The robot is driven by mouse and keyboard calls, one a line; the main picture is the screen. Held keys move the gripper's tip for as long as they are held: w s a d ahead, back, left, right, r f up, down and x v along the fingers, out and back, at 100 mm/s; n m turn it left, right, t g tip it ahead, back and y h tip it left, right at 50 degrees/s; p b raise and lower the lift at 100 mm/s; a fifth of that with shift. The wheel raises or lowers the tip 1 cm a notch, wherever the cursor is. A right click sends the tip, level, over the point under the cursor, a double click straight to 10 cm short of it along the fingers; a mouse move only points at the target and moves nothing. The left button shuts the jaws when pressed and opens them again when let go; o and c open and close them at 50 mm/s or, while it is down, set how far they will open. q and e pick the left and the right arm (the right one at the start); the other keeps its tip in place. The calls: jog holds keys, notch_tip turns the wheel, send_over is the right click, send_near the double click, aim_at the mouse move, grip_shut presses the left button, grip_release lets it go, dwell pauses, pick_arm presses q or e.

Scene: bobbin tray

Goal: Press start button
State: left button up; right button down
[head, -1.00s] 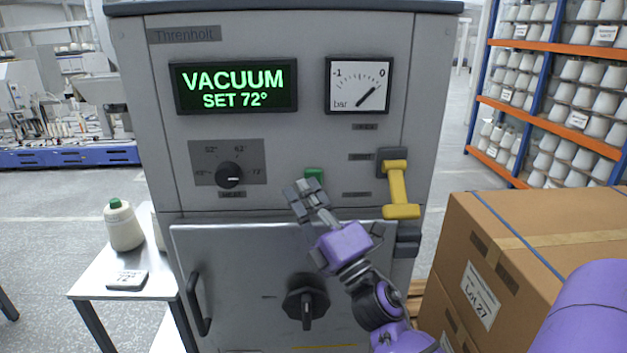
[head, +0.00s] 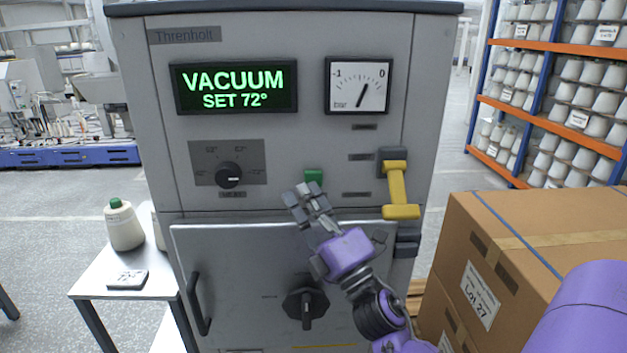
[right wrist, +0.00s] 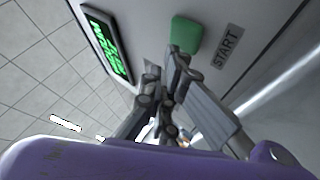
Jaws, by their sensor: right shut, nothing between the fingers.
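The start button is a green square (head: 314,176) on the front panel of the grey machine, and it also shows in the right wrist view (right wrist: 186,34) beside a plate reading START (right wrist: 228,47). My right gripper (head: 305,196) is shut and empty, just below the button in the head view. In the right wrist view its fingertips (right wrist: 165,62) are close to the button's lower edge; I cannot tell whether they touch it. The display (head: 235,87) reads VACUUM, SET 72°. The gauge (head: 358,86) needle points a little left of the 0 side. My left gripper is not in view.
A yellow lever (head: 398,190) sticks out right of the button. Below are the door with its handle (head: 198,305) and a black knob (head: 306,304). Cardboard boxes (head: 540,240) stand at the right. A small table (head: 110,285) with a yarn cone (head: 123,226) stands at the left.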

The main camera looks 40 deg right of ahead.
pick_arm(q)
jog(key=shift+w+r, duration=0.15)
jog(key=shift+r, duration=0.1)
pick_arm(e)
jog(key=shift+s+a, duration=0.45)
jog(key=shift+s, duration=0.25)
jog(key=shift+s+a, duration=0.45)
jog(key=shift+s, duration=0.3)
jog(key=shift+s+a, duration=0.45)
jog(key=shift+s, duration=0.25)
